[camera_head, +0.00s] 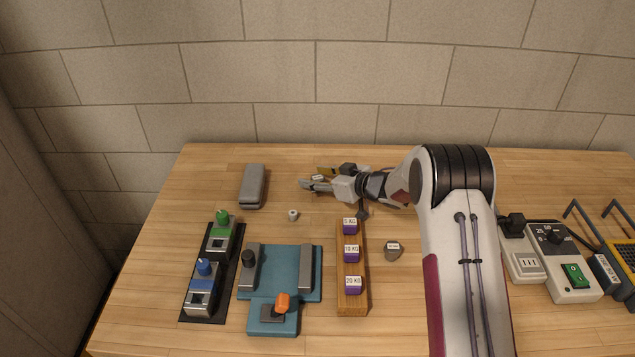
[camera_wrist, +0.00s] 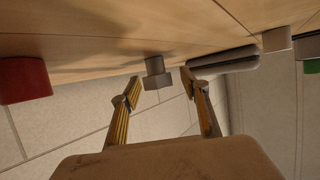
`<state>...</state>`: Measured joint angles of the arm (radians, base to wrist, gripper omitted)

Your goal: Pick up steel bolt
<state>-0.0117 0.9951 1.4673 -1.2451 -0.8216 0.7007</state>
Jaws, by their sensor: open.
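My gripper is open and holds nothing. In the head view my gripper (camera_head: 310,185) is low over the back middle of the table, reaching left. There I cannot clearly make out the bolt beside the fingers.
A grey oblong case (camera_head: 252,186) is left of my gripper. A small pale cylinder (camera_head: 293,215) stands in front. A teal fixture (camera_head: 262,290), a wooden rack with purple weights (camera_head: 352,300) and a labelled stone (camera_head: 393,249) are nearer. A red block (camera_wrist: 25,80) shows in the wrist view.

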